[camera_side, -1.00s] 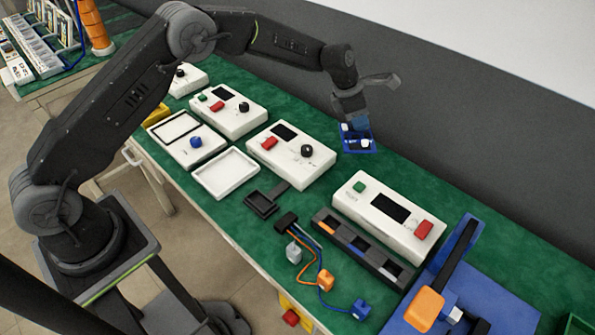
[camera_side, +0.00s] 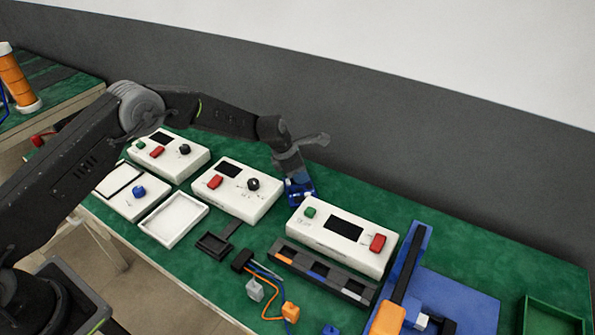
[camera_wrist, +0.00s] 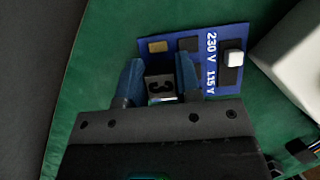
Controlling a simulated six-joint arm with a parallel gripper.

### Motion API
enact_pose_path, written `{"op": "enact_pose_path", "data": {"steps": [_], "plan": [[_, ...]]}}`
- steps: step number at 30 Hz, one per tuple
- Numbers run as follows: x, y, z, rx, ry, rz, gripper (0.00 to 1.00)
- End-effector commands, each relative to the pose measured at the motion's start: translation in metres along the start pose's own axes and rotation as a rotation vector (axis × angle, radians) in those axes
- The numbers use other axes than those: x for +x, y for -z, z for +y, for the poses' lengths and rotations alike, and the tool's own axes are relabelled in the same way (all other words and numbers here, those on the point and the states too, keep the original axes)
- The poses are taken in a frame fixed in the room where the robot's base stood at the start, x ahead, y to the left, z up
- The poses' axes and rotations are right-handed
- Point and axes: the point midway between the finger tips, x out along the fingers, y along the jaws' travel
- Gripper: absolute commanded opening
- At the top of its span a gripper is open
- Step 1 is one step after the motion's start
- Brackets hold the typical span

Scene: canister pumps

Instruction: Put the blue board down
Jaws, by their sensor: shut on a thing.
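The blue board (camera_side: 301,199) is a small flat plate behind the gap between two white boxes in the side view. In the wrist view the board (camera_wrist: 211,88) shows "230 V" and "115 V" markings, a white switch knob (camera_wrist: 233,59) and a gold patch. My gripper (camera_side: 296,181) is shut on a black block (camera_wrist: 159,87) on the board; the blue fingers (camera_wrist: 160,72) stand on either side of it. The board is over or on the green mat (camera_side: 460,230); I cannot tell if it touches. My fingers hide part of it.
A white box with a dark screen (camera_side: 342,230) stands close to the board, front right. Another white box (camera_side: 237,188) with a black knob is at its left. A black slotted tray (camera_side: 322,272) and a blue stand (camera_side: 465,308) lie further forward. Mat behind the boxes is bare.

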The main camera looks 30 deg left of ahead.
Motion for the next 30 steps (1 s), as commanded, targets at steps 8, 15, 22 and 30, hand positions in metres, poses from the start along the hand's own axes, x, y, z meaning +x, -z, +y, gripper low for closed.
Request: {"op": "enact_pose_path", "data": {"steps": [8,15,22,30], "plan": [[0.003,0.001,0.000,0.000,0.000,0.001,0.47],[0.002,0.001,0.000,0.000,0.000,0.001,0.57],[-0.007,-0.001,0.001,0.000,-0.001,-0.001,0.57],[-0.059,-0.001,0.001,0.000,-0.002,-0.001,0.57]]}}
